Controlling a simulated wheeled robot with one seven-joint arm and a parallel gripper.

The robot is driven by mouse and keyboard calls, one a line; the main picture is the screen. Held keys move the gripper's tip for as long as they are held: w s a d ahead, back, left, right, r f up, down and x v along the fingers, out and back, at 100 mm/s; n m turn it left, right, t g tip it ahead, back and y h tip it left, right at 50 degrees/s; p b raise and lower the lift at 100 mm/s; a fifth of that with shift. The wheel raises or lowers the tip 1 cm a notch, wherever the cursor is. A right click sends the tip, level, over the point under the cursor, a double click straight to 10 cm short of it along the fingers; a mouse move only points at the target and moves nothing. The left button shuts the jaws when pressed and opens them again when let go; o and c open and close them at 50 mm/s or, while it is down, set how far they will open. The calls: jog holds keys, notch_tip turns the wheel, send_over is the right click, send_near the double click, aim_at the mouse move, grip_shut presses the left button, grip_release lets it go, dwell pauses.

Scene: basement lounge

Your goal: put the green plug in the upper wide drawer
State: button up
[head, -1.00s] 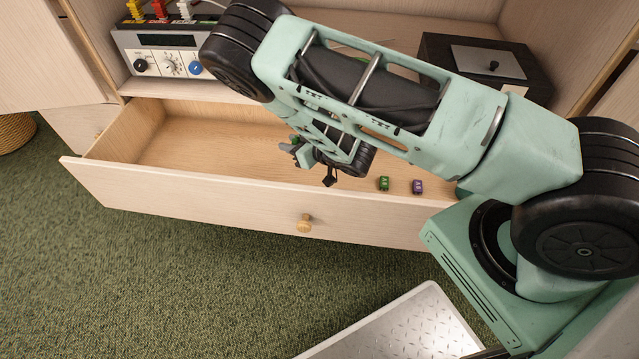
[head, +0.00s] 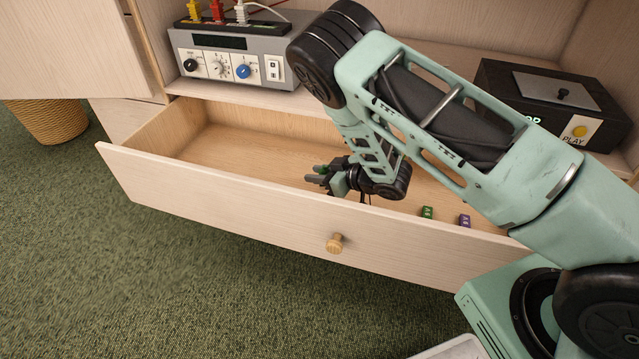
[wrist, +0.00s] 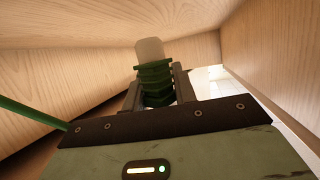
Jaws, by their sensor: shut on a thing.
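In the wrist view the green plug (wrist: 155,80), a ribbed green body with a pale end, is held between the two dark fingers of my gripper (wrist: 157,92). A green cable (wrist: 30,115) runs off to the left. In the head view my gripper (head: 318,179) is inside the open wide drawer (head: 215,192), behind its front panel, pointing left. Only a bit of green shows at the fingers there. The drawer is pale wood with a round knob. I cannot tell whether the plug touches the drawer floor.
A small green block (head: 427,212) and a purple block (head: 465,221) sit near the drawer's front right. Above, a grey device (head: 225,60) with knobs and coloured plugs and a black box (head: 545,100) stand on the shelf. The drawer's left part is clear.

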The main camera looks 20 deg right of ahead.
jog(key=shift+f, duration=1.15)
jog(key=shift+b, duration=0.3)
jog(key=shift+f, duration=0.6)
jog(key=o, duration=1)
jog(key=shift+r, duration=0.15)
